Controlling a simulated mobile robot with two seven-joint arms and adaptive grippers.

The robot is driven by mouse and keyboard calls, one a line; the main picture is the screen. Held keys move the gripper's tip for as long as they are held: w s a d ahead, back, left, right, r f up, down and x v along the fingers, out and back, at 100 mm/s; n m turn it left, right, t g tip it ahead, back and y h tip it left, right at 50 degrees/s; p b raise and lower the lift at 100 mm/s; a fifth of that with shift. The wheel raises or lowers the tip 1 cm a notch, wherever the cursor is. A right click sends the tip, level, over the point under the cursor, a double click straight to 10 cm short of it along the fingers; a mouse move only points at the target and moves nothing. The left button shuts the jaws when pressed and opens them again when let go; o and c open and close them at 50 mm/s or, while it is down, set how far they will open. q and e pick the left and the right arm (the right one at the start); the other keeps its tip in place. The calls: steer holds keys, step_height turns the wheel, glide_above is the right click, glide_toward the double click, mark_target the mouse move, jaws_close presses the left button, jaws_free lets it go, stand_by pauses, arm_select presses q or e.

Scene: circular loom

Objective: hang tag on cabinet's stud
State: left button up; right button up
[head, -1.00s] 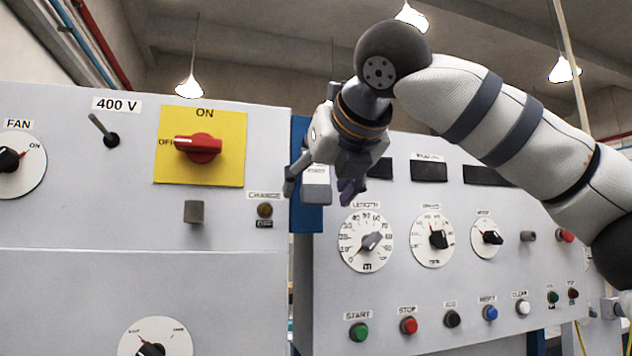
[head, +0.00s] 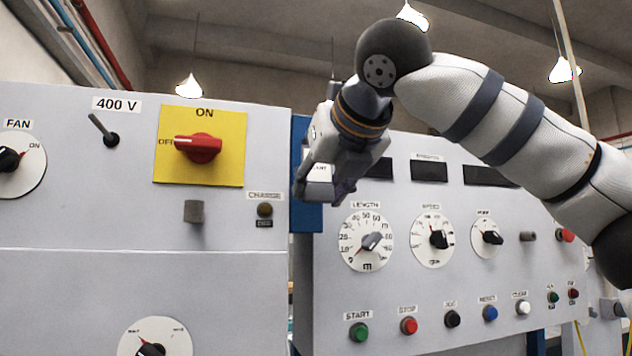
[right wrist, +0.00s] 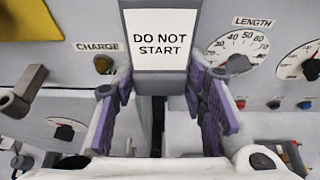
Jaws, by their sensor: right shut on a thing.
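My right gripper (head: 318,192) is shut on the tag, a white plate reading "DO NOT START" (right wrist: 160,45) in the right wrist view. The purple finger pads lie at the tag's lower left and right sides. In the head view the tag (head: 318,173) shows only in part between the fingers, in front of a blue post. Whether the post still bears it is hidden. The grey cabinet (head: 90,215) on the left has a short grey stud (head: 194,211) below its yellow switch plate. The stud is bare and left of my gripper. My left gripper is not in view.
A red rotary switch (head: 199,148) and a toggle lever (head: 104,130) stick out of the cabinet. The blue post (head: 306,218) stands between the cabinet and the right console (head: 330,290), which has several dials and buttons.

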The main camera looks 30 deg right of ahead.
steer(key=shift+s+a+r, duration=0.15)
steer(key=shift+s+a, duration=0.05)
steer(key=shift+s, duration=0.7)
steer(key=shift+s+a+r, duration=0.1)
steer(key=shift+s+a, duration=0.15)
steer(key=shift+s, duration=0.65)
steer(key=shift+s+a+r, duration=0.15)
steer(key=shift+s+a, duration=0.05)
steer(key=shift+s, duration=0.7)
steer(key=shift+w+f, duration=0.1)
